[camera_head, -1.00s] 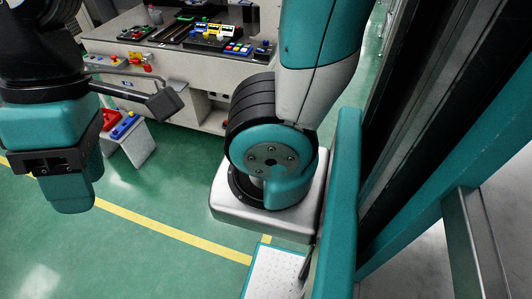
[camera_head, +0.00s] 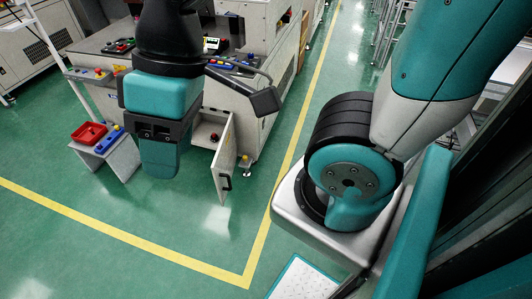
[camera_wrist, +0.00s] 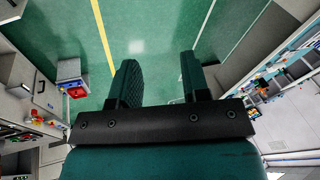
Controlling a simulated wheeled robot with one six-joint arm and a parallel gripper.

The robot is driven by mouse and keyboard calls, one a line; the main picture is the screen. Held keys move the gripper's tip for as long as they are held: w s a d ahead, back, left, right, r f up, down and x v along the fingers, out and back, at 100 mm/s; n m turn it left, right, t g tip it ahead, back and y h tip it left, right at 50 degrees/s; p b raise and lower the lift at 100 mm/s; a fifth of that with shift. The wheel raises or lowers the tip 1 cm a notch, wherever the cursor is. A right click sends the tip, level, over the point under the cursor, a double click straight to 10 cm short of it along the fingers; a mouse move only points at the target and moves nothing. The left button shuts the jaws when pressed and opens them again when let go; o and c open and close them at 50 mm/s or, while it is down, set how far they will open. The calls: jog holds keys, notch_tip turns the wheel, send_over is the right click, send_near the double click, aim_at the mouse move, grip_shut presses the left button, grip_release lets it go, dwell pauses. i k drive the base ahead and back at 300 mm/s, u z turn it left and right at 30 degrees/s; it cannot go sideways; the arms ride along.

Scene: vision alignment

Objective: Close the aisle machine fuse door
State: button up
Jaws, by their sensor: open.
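A light grey machine (camera_head: 243,115) stands at the upper middle of the head view. A small pale door (camera_head: 224,158) low on its front stands swung open, with a black handle (camera_head: 226,182) near its lower edge. I cannot make out the door in the wrist view.
A small stand (camera_head: 115,158) with a red tray (camera_head: 89,133) and a blue block is left of my gripper. Yellow floor lines (camera_head: 130,238) mark a corner in front of the machine. The green floor before the door is clear.

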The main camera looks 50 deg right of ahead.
aim_at(222, 167)
jog(key=z, duration=0.85)
jog(key=i, duration=0.45)
jog(key=k, duration=0.45)
jog(key=z, duration=0.6)
jog(key=i, duration=0.35)
jog(key=u, duration=0.35)
